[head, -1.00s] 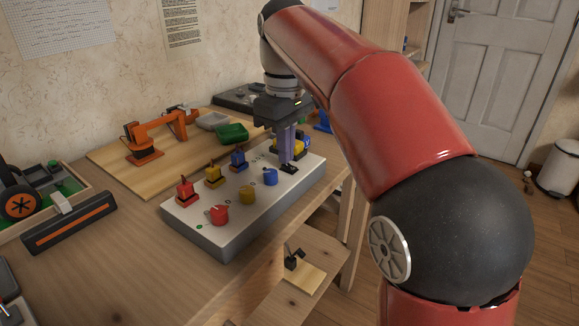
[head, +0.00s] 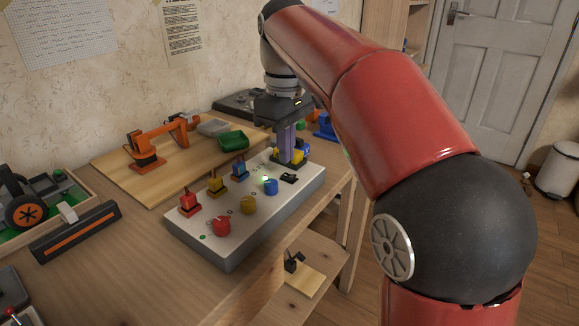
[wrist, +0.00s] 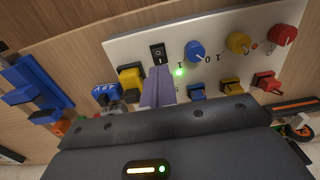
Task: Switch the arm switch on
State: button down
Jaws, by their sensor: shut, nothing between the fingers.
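The pale control panel (head: 222,233) lies on the bench and also shows in the wrist view (wrist: 215,30). A black rocker switch (head: 289,178) sits near its right end and shows clearly in the wrist view (wrist: 158,53). No legible label marks it as the arm switch. A small green lamp (wrist: 179,71) glows beside it, also visible in the head view (head: 265,180). My gripper (head: 287,158) is shut and empty, just behind the rocker on its wall side. In the wrist view its purple fingers (wrist: 158,82) end close to the rocker; contact cannot be told.
Red, yellow and blue switches (head: 215,186) line the panel's back. Red, yellow and blue knobs (head: 248,205) line its front. A yellow piece (wrist: 130,80) and a blue lettered piece (wrist: 106,93) are close beside my fingers. An orange arm model (head: 150,155) stands behind.

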aim_at(288, 176)
jog(key=shift+r+p, duration=0.35)
jog(key=shift+r, duration=1.65)
jog(key=s+d+f+m+t, duration=0.3)
jog(key=s+d+f+m, duration=0.2)
jog(key=s+d, duration=0.45)
jog(key=s+d+f+m+t, duration=0.2)
jog(key=s+d+f+m, duration=0.2)
jog(key=s+f, duration=0.6)
notch_tip(288, 176, down, 3)
jog(key=shift+s+m+t, duration=0.3)
jog(key=shift+s+m, duration=0.05)
jog(key=shift+m, duration=0.35)
jog(key=shift+d, duration=0.1)
